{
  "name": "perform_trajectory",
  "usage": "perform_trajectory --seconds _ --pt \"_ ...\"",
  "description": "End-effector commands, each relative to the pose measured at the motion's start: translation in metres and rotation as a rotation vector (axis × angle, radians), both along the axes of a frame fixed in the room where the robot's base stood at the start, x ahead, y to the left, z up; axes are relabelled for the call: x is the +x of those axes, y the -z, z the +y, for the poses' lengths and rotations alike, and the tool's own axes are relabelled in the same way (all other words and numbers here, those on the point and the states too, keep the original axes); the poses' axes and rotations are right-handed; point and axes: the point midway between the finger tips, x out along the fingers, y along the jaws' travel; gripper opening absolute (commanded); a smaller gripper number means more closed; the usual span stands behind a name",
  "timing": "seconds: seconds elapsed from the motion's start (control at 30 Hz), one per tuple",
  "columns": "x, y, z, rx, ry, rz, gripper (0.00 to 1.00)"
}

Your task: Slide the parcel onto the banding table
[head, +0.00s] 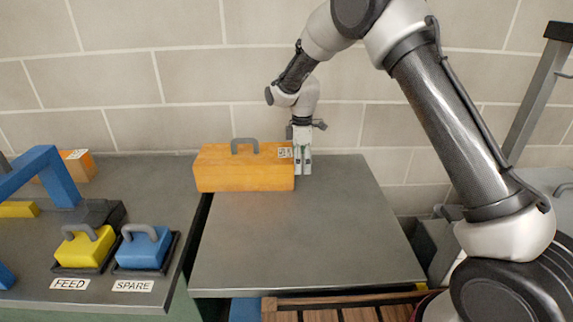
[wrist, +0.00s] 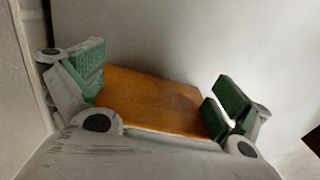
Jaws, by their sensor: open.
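The parcel is an orange box (head: 225,176) with a grey handle and a white label at its right end. It lies across the back left of the middle grey table (head: 300,240), its left end over the gap beside the left table (head: 120,190). No label marks which is the banding table. My gripper (head: 303,165) points down at the parcel's right end. In the wrist view the orange face (wrist: 150,103) shows between the spread green-padded fingers (wrist: 158,95). I cannot tell if a finger touches it.
The left table bears a blue arch (head: 55,175), a yellow block (head: 88,247) at FEED, a blue block (head: 145,248) at SPARE, and another orange box (head: 80,165) behind. The middle table's front is clear. A wall stands behind; a slatted wooden surface (head: 340,312) is in front.

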Motion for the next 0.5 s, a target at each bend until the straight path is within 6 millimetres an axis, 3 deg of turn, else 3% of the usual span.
perform_trajectory --seconds 0.5 --pt "0.0 0.0 0.027 0.001 -0.002 0.0 1.0"
